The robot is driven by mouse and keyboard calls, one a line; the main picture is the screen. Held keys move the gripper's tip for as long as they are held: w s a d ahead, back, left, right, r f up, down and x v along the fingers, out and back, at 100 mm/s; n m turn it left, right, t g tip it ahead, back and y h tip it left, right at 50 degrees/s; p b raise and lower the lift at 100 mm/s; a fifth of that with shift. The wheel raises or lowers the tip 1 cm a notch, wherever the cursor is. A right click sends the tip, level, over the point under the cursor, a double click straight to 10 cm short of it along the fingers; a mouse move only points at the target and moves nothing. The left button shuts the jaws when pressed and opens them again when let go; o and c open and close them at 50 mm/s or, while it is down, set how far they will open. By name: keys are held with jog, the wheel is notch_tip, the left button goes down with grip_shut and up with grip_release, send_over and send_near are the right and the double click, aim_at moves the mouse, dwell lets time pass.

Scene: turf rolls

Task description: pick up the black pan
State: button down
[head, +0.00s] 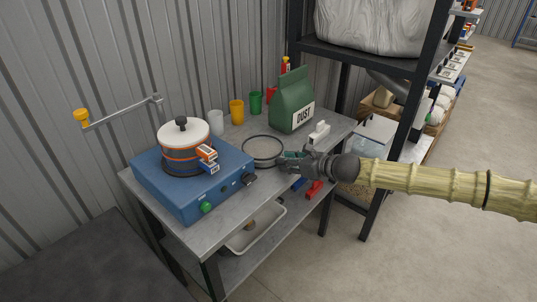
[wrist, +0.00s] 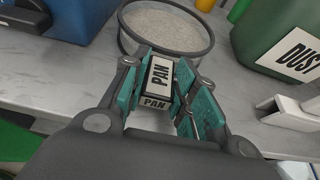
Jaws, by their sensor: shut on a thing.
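The black pan (head: 262,167) is round and shallow with a pale grey, speckled inside. It is level over the grey bench, right of the blue hot plate; I cannot tell whether its base touches the bench top. It also shows at the top of the wrist view (wrist: 127,40). A white block lettered PAN (wrist: 158,76) is at its near side, on the handle. My gripper (head: 288,159) reaches in from the right; its teal finger pads (wrist: 158,92) are shut on the handle end at this block. The rest of the handle is mostly hidden.
A pot with a white lid (head: 183,133) stands on the blue hot plate (head: 160,187). White, orange and green cups (head: 237,112) and a green DUST bag (head: 292,105) stand behind the pan. A black shelf post (head: 384,165) is close on the right.

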jog(key=shift+r, duration=0.15)
jog(key=shift+r+b, duration=0.45)
jog(key=shift+r, duration=1.1)
jog(key=s+d+r+b, duration=0.1)
jog(key=s+d+b, duration=0.1)
jog(key=s+d, duration=0.7)
jog(key=s, duration=0.4)
jog(key=shift+d+r+b, duration=0.15)
jog(key=shift+r+b, duration=0.15)
jog(key=shift+b, duration=0.1)
